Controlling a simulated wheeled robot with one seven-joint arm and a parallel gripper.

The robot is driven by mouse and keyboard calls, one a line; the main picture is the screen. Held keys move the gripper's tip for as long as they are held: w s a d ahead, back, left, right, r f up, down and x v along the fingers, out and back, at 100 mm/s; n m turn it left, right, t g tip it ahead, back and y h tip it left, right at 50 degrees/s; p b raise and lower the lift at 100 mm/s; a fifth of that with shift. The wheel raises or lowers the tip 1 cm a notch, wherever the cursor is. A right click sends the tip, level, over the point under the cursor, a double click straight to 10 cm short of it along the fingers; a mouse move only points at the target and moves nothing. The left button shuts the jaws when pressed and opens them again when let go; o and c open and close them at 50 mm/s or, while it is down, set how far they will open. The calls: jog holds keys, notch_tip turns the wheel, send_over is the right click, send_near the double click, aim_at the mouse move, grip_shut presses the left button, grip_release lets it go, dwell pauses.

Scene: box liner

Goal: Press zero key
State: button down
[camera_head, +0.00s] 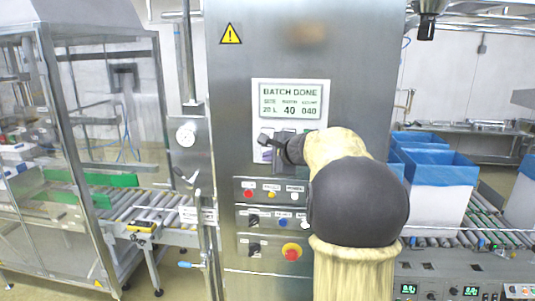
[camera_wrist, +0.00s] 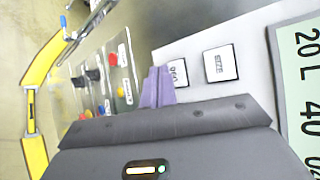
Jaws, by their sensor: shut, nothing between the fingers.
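The machine's white key panel (camera_head: 258,100) carries a pale green display (camera_head: 291,101) reading "BATCH DONE". A row of keys lies below it, mostly hidden by my arm in the head view. In the wrist view, one white key (camera_wrist: 222,64) shows whole, with a label that seems to read "SIZE". A second white key (camera_wrist: 180,73) is partly covered by my fingers; its label is too small to read surely. My gripper (camera_wrist: 160,72) is shut and empty, its purple fingertips at this second key's edge. I cannot tell whether they touch it. It also shows in the head view (camera_head: 264,153).
Below the panel are rows of buttons and knobs, with a red button (camera_head: 291,254) on a yellow base. Roller conveyors (camera_head: 150,208) run at the left. Blue-lined boxes (camera_head: 445,180) stand at the right.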

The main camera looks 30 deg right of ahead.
jog(key=shift+w, duration=0.1)
jog(key=shift+w+d, duration=0.25)
jog(key=shift+w+d, duration=0.2)
jog(key=shift+w, duration=0.1)
dwell(0.8)
dwell(0.4)
jog(key=shift+s+a+b, duration=0.45)
jog(key=shift+s, duration=0.2)
jog(key=s+a, duration=0.1)
jog(key=s+a+b, duration=0.1)
jog(key=s+b, duration=0.1)
jog(key=s, duration=0.1)
jog(key=shift+s+a, duration=0.1)
jog(key=shift+a, duration=0.3)
